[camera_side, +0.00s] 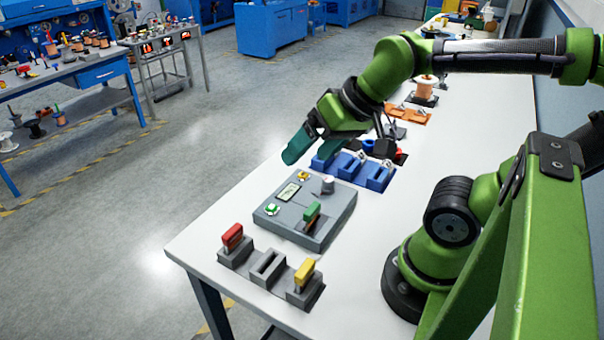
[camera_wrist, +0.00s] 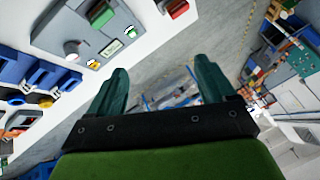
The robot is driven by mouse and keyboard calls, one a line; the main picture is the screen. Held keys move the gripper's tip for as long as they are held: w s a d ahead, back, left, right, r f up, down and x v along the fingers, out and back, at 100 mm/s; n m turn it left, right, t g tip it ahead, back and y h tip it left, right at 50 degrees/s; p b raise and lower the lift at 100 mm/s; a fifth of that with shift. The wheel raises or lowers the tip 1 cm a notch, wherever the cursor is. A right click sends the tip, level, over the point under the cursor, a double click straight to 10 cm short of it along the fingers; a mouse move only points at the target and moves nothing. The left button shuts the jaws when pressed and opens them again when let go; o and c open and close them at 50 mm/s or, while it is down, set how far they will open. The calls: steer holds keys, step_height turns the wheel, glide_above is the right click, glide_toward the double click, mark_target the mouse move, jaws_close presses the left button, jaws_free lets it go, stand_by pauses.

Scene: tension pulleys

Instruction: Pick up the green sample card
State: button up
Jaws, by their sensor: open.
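The green sample card (camera_side: 312,211) stands upright in a slot on the grey device (camera_side: 335,221) near the front of the table. In the wrist view the green card (camera_wrist: 99,13) shows near the top edge, left of centre. My gripper (camera_side: 301,145) is open and empty, with teal fingers. It is in the air above and behind the grey device in the side view, apart from the card. In the wrist view the fingers of my gripper (camera_wrist: 160,72) are spread apart with nothing between them.
A red card (camera_side: 232,236) and a yellow card (camera_side: 305,272) stand in grey holders at the front edge, with an empty grey holder (camera_side: 267,267) between them. Blue holders (camera_side: 352,168) stand behind the device. A silver knob (camera_side: 328,184) sticks up from it. The table's right side is mostly clear.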

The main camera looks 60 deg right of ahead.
mark_target(312, 208)
steer(key=w+d+f+n+g, duration=0.1)
steer(key=f+g, duration=0.1)
steer(key=f, duration=0.2)
steer(key=w+d+f+n+g+h, duration=0.1)
steer(key=d+f+g, duration=0.1)
steer(key=f, duration=0.3)
steer(key=d+f+n+g+h, duration=0.1)
steer(key=f+n+g, duration=0.1)
steer(key=f, duration=0.3)
steer(key=shift+w+d+g, duration=0.2)
steer(key=shift+w+g, duration=0.2)
steer(key=shift+s+d+f, duration=0.1)
steer(key=shift+s+f, duration=0.05)
steer(key=shift+f, duration=2.6)
steer(key=shift+c, duration=0.5)
steer(key=c, duration=1)
